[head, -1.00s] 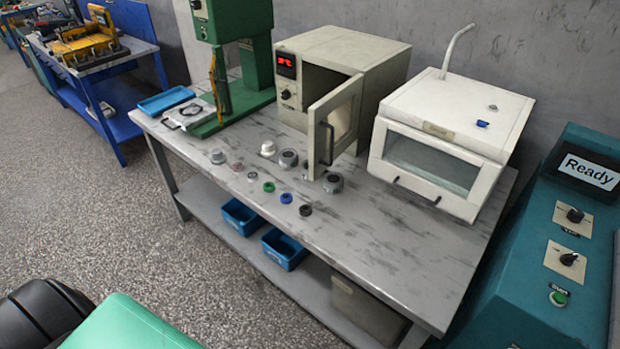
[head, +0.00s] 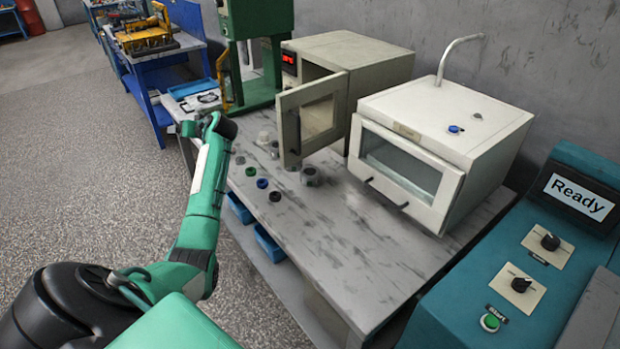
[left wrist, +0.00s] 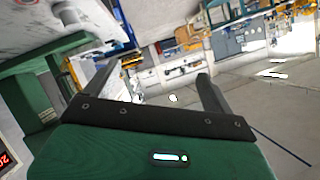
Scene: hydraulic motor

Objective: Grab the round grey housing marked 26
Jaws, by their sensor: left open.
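Several small round parts stand on the grey workbench (head: 365,285). A grey round housing (head: 310,176) stands in front of the oven's open door. A paler round part (head: 263,138) and another grey one (head: 275,150) stand to the left of that door. No number 26 can be read on any of them. My left arm reaches up over the bench's left end, with my left gripper (head: 190,128) small at its far end, apart from the housings. In the left wrist view the gripper (left wrist: 130,72) is open, with nothing between its fingers. My right gripper is not in view.
Small green (head: 250,171), blue (head: 262,183) and dark (head: 275,195) rings lie in front. The oven (head: 365,72) has its door (head: 312,115) swung out over the bench. A white cabinet (head: 440,130) and a green press (head: 262,50) flank it. The bench's front right is clear.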

